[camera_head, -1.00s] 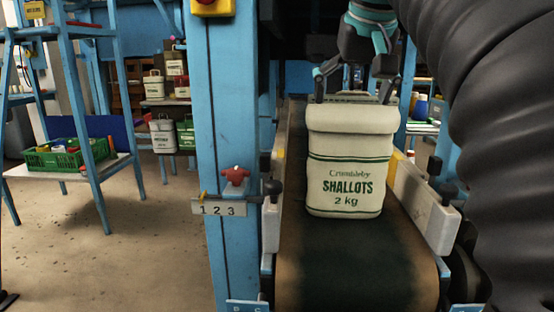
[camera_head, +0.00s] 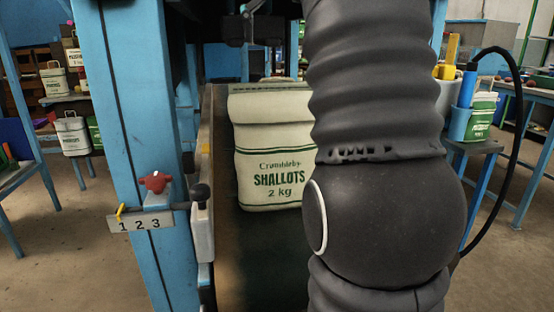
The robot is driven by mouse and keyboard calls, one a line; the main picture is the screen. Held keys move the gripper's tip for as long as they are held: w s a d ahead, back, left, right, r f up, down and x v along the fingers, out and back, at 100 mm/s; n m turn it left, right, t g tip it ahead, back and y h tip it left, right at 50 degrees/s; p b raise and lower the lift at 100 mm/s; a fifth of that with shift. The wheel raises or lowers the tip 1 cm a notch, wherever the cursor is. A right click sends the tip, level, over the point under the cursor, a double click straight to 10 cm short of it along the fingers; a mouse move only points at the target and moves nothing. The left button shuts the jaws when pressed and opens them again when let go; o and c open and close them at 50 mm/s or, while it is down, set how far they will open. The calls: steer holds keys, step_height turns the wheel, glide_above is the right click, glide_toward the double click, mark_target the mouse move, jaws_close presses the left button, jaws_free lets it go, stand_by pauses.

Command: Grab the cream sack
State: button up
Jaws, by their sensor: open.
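The cream sack (camera_head: 270,165) stands upright on the dark conveyor belt (camera_head: 250,265). It has green lettering reading "SHALLOTS 2 kg" and green bands. My thick black ribbed arm stands in front of it and hides its right side. My gripper is not visible in this view, so I cannot see where it is relative to the sack.
A blue post (camera_head: 130,130) with a red knob (camera_head: 155,182) and a "1 2 3" plate (camera_head: 140,223) stands left of the belt. Other cream sacks (camera_head: 72,135) are on shelving at the left. A stand at the right holds a green-and-white sack (camera_head: 481,115).

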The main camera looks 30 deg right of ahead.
mark_target(277, 79)
steer(key=shift+d+b+x, duration=0.15)
steer(key=shift+b+x, duration=0.35)
steer(key=shift+x, duration=2.3)
steer(key=shift+d+b+x, duration=0.15)
steer(key=shift+b+x, duration=0.3)
steer(key=shift+x, duration=2.35)
steer(key=shift+r, duration=0.15)
steer(key=c, duration=1.5)
steer(key=shift+r, duration=0.2)
steer(key=shift+c, duration=0.9)
